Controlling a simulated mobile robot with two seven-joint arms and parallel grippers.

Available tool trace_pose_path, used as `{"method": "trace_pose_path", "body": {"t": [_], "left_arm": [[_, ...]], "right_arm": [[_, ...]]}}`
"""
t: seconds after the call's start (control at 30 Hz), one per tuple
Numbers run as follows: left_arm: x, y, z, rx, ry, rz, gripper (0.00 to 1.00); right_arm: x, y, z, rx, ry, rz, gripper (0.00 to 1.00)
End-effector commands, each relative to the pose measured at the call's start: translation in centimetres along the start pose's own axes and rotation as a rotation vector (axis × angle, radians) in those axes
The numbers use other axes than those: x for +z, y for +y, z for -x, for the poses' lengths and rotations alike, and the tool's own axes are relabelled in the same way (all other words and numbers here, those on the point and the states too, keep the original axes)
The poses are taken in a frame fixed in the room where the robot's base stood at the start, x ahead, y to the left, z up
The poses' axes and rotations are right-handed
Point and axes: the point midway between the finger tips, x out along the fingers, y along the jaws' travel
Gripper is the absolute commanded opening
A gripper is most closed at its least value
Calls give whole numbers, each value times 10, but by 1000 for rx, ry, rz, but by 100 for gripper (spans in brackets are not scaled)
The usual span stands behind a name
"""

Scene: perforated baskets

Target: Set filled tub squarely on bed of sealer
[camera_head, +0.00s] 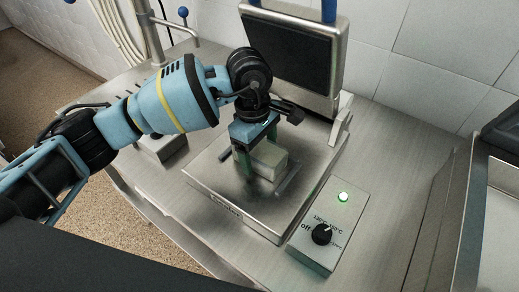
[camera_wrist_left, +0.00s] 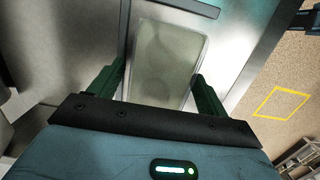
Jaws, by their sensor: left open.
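The sealer (camera_head: 215,180) is a steel machine on the bench, its dark heating lid (camera_head: 290,50) raised at the back. A pale tub (camera_head: 268,160) sits on the sealer's bed, within or over a darker rectangular recess; I cannot tell whether it is fully seated. In the left wrist view the tub (camera_wrist_left: 167,55) shows a cloudy grey-green top and a pale rim. My left gripper (camera_head: 257,150) is over the tub, open, with its green fingers on opposite sides of it. Whether the fingers touch the tub is unclear. My right gripper is not in view.
A control box (camera_head: 330,225) with a lit green lamp and a black dial stands right of the sealer. A tiled wall closes the back.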

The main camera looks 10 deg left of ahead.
Motion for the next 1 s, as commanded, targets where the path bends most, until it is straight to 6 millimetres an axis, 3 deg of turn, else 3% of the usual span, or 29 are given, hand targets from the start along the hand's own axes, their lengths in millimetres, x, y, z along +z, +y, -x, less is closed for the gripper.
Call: {"method": "trace_pose_path", "body": {"t": [0.6,0.8,1.0], "left_arm": [[0,1,105,3,0,0,77],[0,0,119,1,-1,0,77],[0,0,121,1,-1,0,77]], "right_arm": [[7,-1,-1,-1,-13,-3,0],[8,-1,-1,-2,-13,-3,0],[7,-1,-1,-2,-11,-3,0]]}}
